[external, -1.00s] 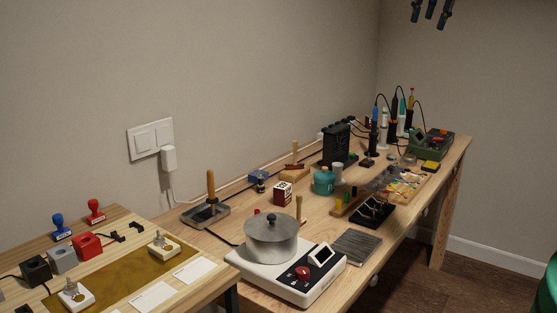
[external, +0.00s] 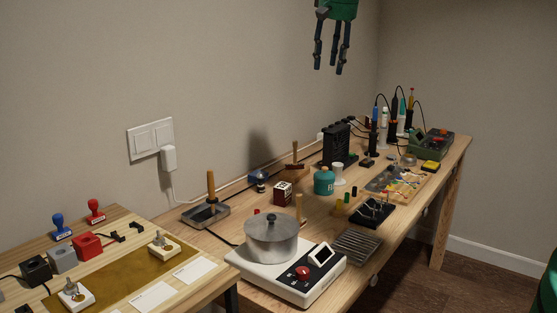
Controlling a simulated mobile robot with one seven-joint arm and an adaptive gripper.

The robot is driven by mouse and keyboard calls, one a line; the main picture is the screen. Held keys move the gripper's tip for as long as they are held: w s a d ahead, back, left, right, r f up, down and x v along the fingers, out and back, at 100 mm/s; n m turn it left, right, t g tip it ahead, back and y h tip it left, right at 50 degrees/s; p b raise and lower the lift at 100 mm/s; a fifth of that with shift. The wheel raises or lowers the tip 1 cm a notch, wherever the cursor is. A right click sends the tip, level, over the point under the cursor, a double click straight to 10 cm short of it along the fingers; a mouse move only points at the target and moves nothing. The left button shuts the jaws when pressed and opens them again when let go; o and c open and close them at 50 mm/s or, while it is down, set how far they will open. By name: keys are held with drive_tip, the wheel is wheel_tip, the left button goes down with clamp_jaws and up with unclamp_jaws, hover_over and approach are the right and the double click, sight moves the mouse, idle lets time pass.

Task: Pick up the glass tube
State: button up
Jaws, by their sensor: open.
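My gripper (external: 330,66) hangs in the air at the top of the external view, fingers pointing down. Its dark fingers are spread apart with nothing between them. It appears well above the long workbench (external: 318,262). I cannot pick out a glass tube with certainty. Small upright cylinders, one green (external: 347,197) and one yellowish (external: 338,208), stand near the middle of the bench, too small to tell their material. A white spool-shaped piece (external: 338,174) stands behind them.
A metal pot (external: 271,243) sits on a white hot plate (external: 262,277) at the front. A teal jar (external: 323,183), a dark stand (external: 376,211), a parts tray (external: 418,184) and a ribbed grey plate (external: 357,246) crowd the bench. A lower table (external: 205,289) is at left.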

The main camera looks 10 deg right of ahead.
drive_tip(key=w+a+f, duration=0.3)
drive_tip(key=a+f, duration=0.2)
drive_tip(key=f, duration=0.2)
drive_tip(key=w+a+f, duration=0.3)
drive_tip(key=a+f, duration=0.3)
drive_tip(key=g, duration=0.1)
approach(261, 173)
drive_tip(key=shift+w+a+r+p, duration=0.1)
drive_tip(key=shift+a+r+p, duration=0.15)
drive_tip(key=shift+r+p, duration=0.2)
drive_tip(key=shift+w+f+b, duration=0.15)
drive_tip(key=shift+w+f, duration=0.05)
drive_tip(key=shift+f, duration=1.2)
drive_tip(key=shift+w+f+b, duration=0.15)
drive_tip(key=shift+w+f, duration=0.05)
drive_tip(key=shift+f, duration=1.2)
drive_tip(key=shift+w+f+b, duration=0.15)
drive_tip(key=shift+w+f, duration=0.1)
drive_tip(key=shift+f, duration=1.2)
drive_tip(key=shift+f, duration=0.1)
drive_tip(key=shift+w+f+b, duration=0.15)
drive_tip(key=shift+f+b, duration=0.05)
drive_tip(key=shift+f, duration=1)
drive_tip(key=shift+w+f+b, duration=0.15)
drive_tip(key=shift+f+b, duration=0.05)
drive_tip(key=shift+f, duration=1.05)
